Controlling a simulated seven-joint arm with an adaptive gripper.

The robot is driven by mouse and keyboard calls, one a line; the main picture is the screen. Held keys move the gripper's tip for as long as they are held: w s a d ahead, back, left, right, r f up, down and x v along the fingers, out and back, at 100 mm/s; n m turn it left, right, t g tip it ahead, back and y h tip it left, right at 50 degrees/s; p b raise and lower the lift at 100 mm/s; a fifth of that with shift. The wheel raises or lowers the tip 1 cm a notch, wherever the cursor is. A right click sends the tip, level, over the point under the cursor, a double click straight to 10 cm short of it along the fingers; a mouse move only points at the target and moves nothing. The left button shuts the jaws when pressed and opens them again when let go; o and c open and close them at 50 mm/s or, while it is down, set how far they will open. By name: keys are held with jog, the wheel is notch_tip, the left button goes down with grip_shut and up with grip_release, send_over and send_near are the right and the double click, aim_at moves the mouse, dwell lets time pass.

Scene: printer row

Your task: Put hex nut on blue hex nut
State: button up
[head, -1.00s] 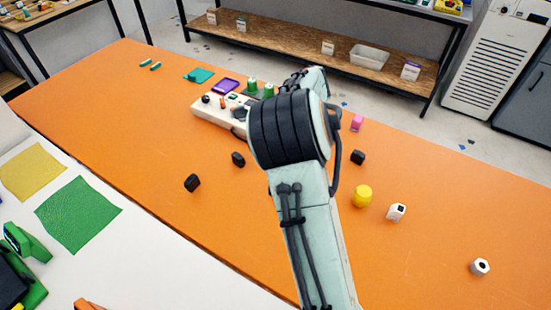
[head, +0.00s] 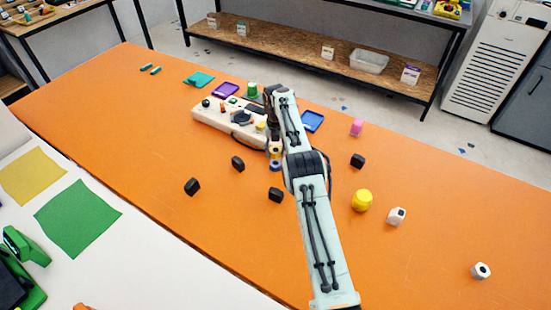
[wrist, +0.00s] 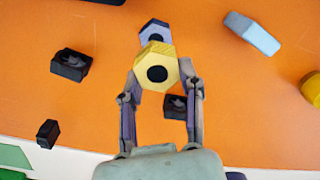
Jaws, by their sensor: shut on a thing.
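A yellow hex nut with a dark hole (wrist: 157,66) is between the fingertips of my gripper (wrist: 160,84), which is shut on it. In the head view the yellow nut (head: 276,148) shows beside my arm, at the front edge of the white panel. A blue hex nut (wrist: 155,32) lies just beyond it in the wrist view, its lower part covered by the yellow nut. In the head view the blue nut (head: 275,166) shows just below the yellow one. I cannot tell whether the two nuts touch.
The white panel (head: 208,112) carries several knobs. Black pieces (head: 275,195) (head: 238,163) lie nearby on the orange table (head: 130,130). A yellow piece (head: 361,200) and white pieces (head: 397,215) (head: 480,270) are to the right. The table's left middle is clear.

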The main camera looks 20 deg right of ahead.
aim_at(276, 165)
jog(key=shift+w+f, duration=0.25)
jog(key=shift+f, duration=1.7)
jog(key=shift+f, duration=0.1)
jog(key=o, duration=0.9)
